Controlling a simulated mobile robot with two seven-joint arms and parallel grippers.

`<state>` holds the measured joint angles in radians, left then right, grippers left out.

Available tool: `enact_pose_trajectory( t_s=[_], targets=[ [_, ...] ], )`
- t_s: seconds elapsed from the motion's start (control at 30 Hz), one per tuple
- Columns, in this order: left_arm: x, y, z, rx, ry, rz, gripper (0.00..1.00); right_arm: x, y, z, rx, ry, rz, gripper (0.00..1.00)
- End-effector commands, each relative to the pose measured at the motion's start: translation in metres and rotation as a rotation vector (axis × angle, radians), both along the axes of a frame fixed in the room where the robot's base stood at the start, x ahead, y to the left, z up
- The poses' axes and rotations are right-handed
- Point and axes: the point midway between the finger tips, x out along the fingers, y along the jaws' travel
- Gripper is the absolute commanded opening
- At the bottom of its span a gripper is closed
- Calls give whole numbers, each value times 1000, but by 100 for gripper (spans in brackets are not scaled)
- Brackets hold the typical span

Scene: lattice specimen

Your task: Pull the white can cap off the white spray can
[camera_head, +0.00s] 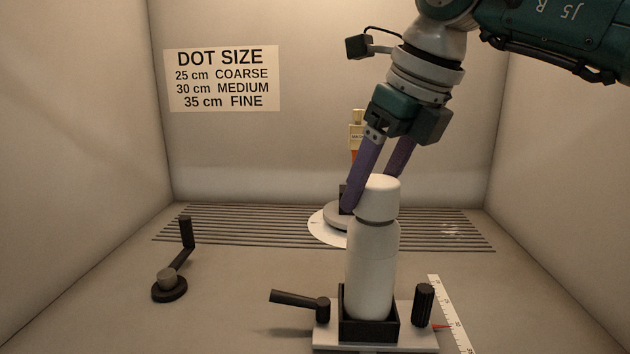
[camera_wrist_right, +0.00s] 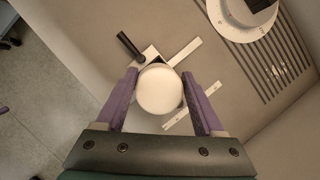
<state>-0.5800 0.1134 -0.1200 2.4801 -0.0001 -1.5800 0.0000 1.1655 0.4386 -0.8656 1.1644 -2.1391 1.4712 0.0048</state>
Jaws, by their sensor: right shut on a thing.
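The white spray can (camera_head: 371,270) stands upright in a black square holder (camera_head: 369,327) on a pale base plate. The white can cap (camera_head: 378,196) sits on top of the can, and a thin dark line shows where they meet. My right gripper (camera_head: 366,190) reaches down from the upper right with purple fingers on either side of the cap. In the right wrist view the round cap top (camera_wrist_right: 159,90) lies between the two fingers (camera_wrist_right: 160,98), which are shut on it. The far finger is partly hidden behind the cap in the head view.
A black lever (camera_head: 296,299) and a black knob (camera_head: 424,303) flank the holder. A white ruler (camera_head: 452,318) lies to its right. A crank (camera_head: 176,277) stands at left.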

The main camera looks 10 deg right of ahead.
Motion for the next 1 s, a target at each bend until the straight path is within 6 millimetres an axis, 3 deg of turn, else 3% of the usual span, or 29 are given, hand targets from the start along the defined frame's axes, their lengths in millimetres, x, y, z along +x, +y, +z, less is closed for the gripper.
enact_pose_trajectory(
  t_s=[0.27,1.0],
  targets=[
    [0,0,6,0,0,0,74,0,0,7,0,0,0,21],
    [0,3,47,11,-1,-7,74,0,0,61,0,1,0,21]
  ],
)
